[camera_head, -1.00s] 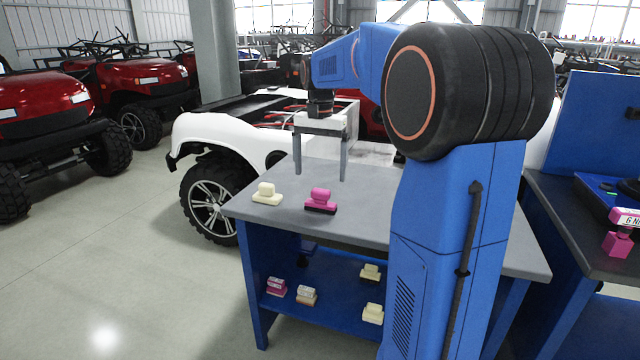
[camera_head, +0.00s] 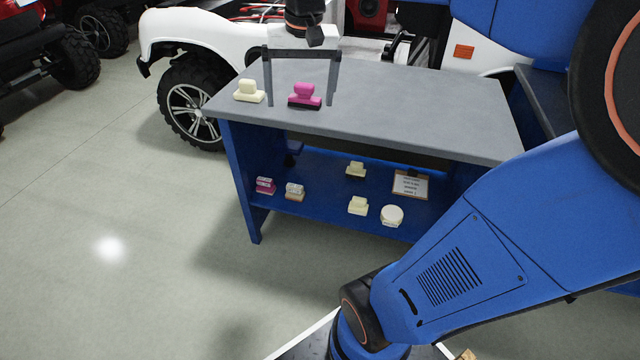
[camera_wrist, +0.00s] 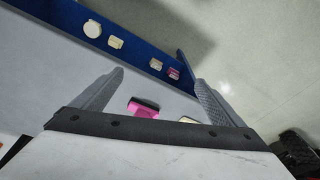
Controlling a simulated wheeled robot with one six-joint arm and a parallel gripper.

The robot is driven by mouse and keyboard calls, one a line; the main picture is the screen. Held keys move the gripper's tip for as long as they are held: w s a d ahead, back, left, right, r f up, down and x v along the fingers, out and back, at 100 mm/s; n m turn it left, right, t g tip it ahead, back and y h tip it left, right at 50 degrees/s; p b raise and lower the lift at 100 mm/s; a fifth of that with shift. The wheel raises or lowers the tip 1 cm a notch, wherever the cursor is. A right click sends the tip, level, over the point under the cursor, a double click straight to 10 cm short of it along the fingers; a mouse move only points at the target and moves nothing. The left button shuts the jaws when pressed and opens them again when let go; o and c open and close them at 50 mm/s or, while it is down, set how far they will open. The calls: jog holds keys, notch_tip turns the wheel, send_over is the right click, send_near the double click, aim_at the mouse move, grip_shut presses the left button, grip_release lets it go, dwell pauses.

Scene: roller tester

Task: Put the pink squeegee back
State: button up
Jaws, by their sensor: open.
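The pink squeegee (camera_head: 304,95), with a rounded knob and a dark lower edge, stands on the grey tabletop (camera_head: 420,110) near its front left edge. It also shows in the wrist view (camera_wrist: 143,108), between the fingers in the picture. My gripper (camera_head: 300,103) is open and empty, fingers pointing down. In the head view its fingers appear on either side of the squeegee. Its fingers show in the wrist view (camera_wrist: 160,78) too. I see no contact with the squeegee; the exact gap in depth is unclear.
A cream squeegee-like block (camera_head: 249,91) stands just left of the pink one. The blue lower shelf (camera_head: 325,205) holds a pink-and-white block (camera_head: 265,185), several cream items and a framed card (camera_head: 410,184). A white vehicle (camera_head: 200,32) stands behind. The tabletop's right side is clear.

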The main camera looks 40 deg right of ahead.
jog(key=s+a+f+n+t, duration=0.1)
jog(key=s+a+f+n, duration=0.2)
jog(key=s+f, duration=0.3)
jog(key=s+a+f+n+t, duration=0.1)
jog(key=s+a+f+n, duration=0.1)
jog(key=s+f, duration=0.4)
jog(key=shift+s+a+n+t, duration=0.35)
jog(key=shift+s+a, duration=0.2)
jog(key=shift+s, duration=1.55)
